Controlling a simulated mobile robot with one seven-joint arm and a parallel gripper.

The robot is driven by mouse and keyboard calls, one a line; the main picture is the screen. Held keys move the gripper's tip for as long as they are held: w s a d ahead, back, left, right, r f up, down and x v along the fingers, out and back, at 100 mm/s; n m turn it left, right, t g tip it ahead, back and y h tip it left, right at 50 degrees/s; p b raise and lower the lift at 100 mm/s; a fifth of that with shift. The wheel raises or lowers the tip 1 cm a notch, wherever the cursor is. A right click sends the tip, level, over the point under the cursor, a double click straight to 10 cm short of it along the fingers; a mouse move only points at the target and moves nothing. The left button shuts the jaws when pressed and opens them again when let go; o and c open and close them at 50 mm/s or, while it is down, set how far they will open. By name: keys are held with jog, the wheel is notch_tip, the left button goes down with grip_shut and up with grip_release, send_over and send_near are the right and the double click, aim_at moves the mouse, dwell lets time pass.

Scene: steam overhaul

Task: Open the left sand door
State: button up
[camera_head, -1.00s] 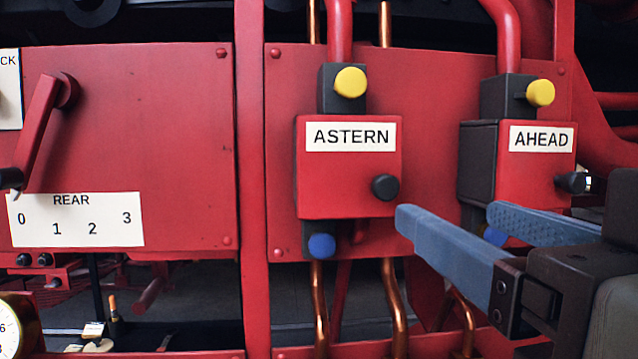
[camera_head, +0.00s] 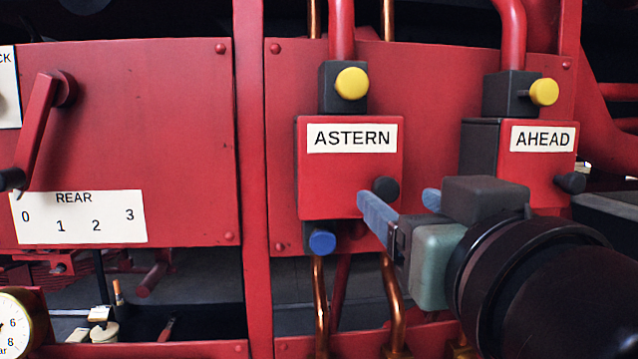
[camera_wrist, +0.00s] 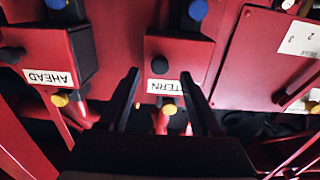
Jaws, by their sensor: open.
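The left sand door is the red front of the box labelled ASTERN (camera_head: 330,185), and it looks closed. Its round black knob (camera_head: 386,188) sits at the lower right of the door. My gripper (camera_head: 395,197) is open in front of the knob, with one blue finger to each side of it in this view. In the wrist view, which is upside down, the ASTERN door (camera_wrist: 188,60) and its knob (camera_wrist: 160,64) show between the tips of my open gripper (camera_wrist: 160,73). I cannot tell whether the fingers touch the knob.
The AHEAD box (camera_head: 540,165) stands to the right, with its own black knob (camera_head: 570,182). Yellow knobs (camera_head: 352,83) sit above the boxes and a blue knob (camera_head: 321,242) below. Copper pipes (camera_head: 392,300) run underneath. A red lever (camera_head: 38,125) is at the left.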

aim_at(388, 191)
jog(key=shift+w+a+p, duration=0.15)
jog(key=shift+w+p, duration=0.25)
jog(key=shift+w, duration=1.3)
grip_shut()
